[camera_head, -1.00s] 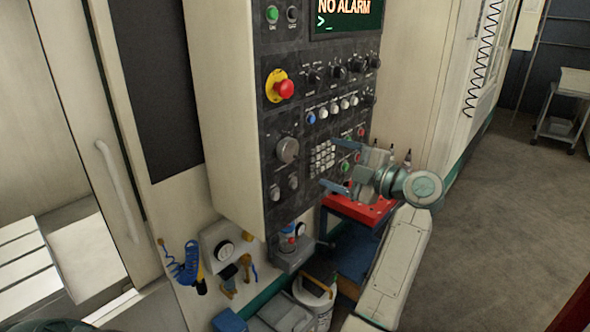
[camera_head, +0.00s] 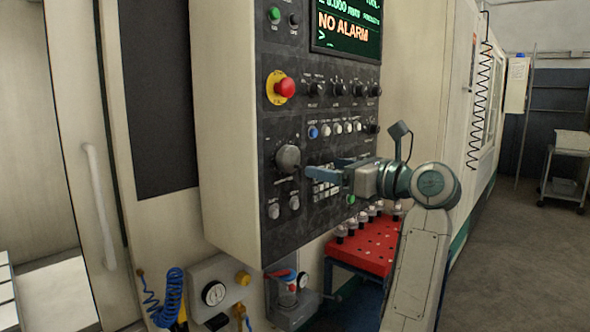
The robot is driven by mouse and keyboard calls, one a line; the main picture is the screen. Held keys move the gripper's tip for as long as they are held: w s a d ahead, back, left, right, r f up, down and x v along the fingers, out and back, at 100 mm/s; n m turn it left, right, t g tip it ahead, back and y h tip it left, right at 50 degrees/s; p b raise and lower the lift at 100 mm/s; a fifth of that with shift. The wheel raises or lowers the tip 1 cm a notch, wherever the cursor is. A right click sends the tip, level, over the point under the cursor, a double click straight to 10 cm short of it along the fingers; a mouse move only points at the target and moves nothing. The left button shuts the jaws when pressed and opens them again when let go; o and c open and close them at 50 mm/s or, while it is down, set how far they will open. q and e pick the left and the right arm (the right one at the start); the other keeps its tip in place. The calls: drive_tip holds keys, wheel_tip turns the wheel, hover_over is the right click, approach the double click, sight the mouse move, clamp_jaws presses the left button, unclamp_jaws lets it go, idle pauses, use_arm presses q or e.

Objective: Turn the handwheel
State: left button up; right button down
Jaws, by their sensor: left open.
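The handwheel (camera_head: 288,158) is a round grey dial on the dark control panel (camera_head: 318,130) of the machine, left of a small keypad. My left gripper (camera_head: 322,168) is just to the right of it. Its two blue-grey fingers point left toward the handwheel, are open and hold nothing. They cover part of the keypad. A gap shows between the near fingertip and the handwheel's rim in the picture; depth is hard to judge. My right gripper is out of view.
A red emergency stop (camera_head: 285,88) on a yellow ring sits above the handwheel, and two small knobs (camera_head: 283,208) below it. A red tray with tool holders (camera_head: 372,242) stands below my gripper. Open floor (camera_head: 520,262) lies at right.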

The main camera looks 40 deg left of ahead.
sight(292, 161)
use_arm(q)
drive_tip(key=a, duration=0.2)
drive_tip(key=a+p, duration=0.1)
drive_tip(key=a, duration=0.2)
drive_tip(key=a+p, duration=0.1)
drive_tip(key=a, duration=0.2)
drive_tip(key=shift+w+a+r, duration=0.1)
drive_tip(key=shift+w+a, duration=0.05)
drive_tip(key=shift+w, duration=0.2)
drive_tip(key=shift+a+p, duration=0.35)
drive_tip(key=shift+a, duration=0.5)
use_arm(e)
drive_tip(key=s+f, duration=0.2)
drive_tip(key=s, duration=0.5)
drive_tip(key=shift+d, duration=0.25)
use_arm(q)
drive_tip(key=c, duration=1)
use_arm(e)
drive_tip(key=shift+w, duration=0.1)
